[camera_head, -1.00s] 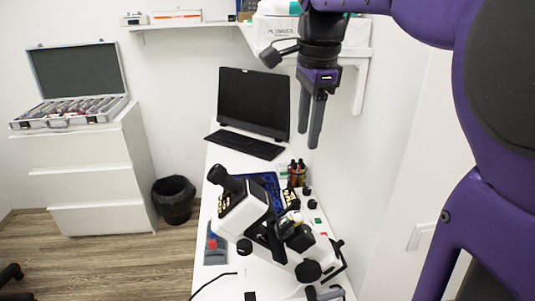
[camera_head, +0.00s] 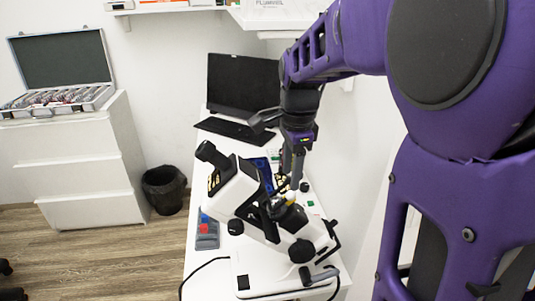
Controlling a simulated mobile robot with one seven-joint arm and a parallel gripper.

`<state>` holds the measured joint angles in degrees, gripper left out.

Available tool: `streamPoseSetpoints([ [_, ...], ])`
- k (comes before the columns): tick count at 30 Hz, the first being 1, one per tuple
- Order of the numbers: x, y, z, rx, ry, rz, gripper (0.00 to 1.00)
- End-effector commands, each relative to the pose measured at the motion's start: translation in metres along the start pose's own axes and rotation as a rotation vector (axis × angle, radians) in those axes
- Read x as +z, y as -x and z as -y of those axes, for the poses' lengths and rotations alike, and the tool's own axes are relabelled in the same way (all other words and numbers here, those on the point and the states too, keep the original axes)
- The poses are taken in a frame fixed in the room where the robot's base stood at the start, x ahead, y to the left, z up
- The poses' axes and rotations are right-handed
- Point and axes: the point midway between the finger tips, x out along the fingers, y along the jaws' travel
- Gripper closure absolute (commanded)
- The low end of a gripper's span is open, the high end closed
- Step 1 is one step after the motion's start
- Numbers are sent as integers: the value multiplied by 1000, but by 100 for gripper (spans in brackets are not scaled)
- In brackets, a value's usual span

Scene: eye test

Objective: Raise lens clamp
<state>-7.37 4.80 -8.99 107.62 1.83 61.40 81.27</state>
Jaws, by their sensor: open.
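A white and black lensmeter-like instrument (camera_head: 236,192) stands on the white table, its black eyepiece pointing up and left. Its middle, with black levers and a small pale yellowish part (camera_head: 290,197), is where a lens clamp may be, but the clamp is too small to make out for sure. My gripper (camera_head: 293,178) points down from my purple arm, just above and behind the instrument's middle. Its dark fingers are seen edge-on, open, with nothing visible between them. I cannot tell whether the fingertips touch the instrument.
A black monitor (camera_head: 243,85) and keyboard (camera_head: 235,131) stand at the table's back. A grey tray with blue and red parts (camera_head: 207,232) lies left of the instrument. A black bin (camera_head: 164,189) and white drawers (camera_head: 80,160) stand left. The wall is close on the right.

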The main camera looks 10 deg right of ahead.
Motion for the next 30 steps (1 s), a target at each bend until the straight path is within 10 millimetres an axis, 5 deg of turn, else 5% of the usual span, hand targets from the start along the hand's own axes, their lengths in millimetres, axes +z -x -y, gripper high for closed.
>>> streamPoseSetpoints([
  [11, 0, -6, 0, -1, 0, 0, 48],
  [20, 0, -6, 0, -1, 0, 0, 100],
  [30, 0, -6, 0, -1, 0, 0, 100],
])
